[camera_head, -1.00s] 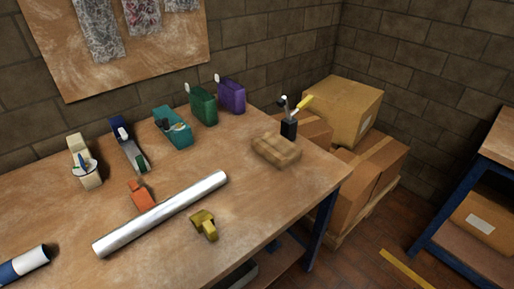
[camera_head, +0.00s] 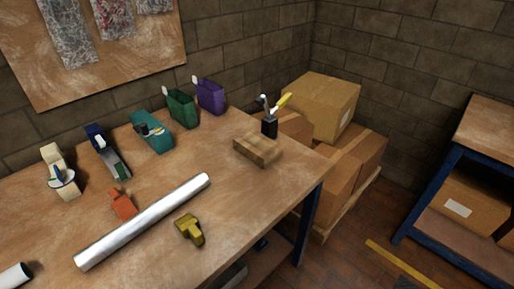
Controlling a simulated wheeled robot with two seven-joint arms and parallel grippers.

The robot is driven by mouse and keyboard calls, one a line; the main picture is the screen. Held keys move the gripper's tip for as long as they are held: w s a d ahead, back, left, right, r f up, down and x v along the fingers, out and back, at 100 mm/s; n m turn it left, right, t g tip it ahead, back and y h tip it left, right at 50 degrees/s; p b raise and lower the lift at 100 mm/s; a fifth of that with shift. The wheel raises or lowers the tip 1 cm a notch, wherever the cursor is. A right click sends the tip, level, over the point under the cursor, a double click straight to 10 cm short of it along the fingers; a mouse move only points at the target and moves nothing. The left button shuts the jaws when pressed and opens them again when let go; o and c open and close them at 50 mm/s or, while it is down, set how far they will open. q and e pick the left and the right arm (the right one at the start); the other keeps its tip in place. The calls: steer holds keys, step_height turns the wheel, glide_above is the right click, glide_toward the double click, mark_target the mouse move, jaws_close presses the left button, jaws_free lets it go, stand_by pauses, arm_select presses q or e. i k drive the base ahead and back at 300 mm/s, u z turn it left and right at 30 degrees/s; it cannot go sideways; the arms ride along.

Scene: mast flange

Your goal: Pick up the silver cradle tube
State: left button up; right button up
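The silver tube (camera_head: 146,221) lies slantwise on the wooden workbench (camera_head: 215,205), its near end at the lower left and its far end at the upper right. An orange piece (camera_head: 122,204) sits close to its upper-left side, and a yellow piece (camera_head: 189,230) sits to its right; I cannot tell whether either touches it. Nothing holds the tube. Neither of my grippers shows in the head view.
A teal bin (camera_head: 152,131), a green bin (camera_head: 181,108) and a purple bin (camera_head: 209,96) line the bench's back. A wooden block (camera_head: 257,150) and black tool holder (camera_head: 269,125) stand near the right end. Cardboard boxes (camera_head: 322,105) and another bench (camera_head: 490,135) are beyond.

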mark_target(86, 259)
steer(key=u, duration=0.9)
steer(key=k, duration=0.15)
steer(key=u, duration=0.55)
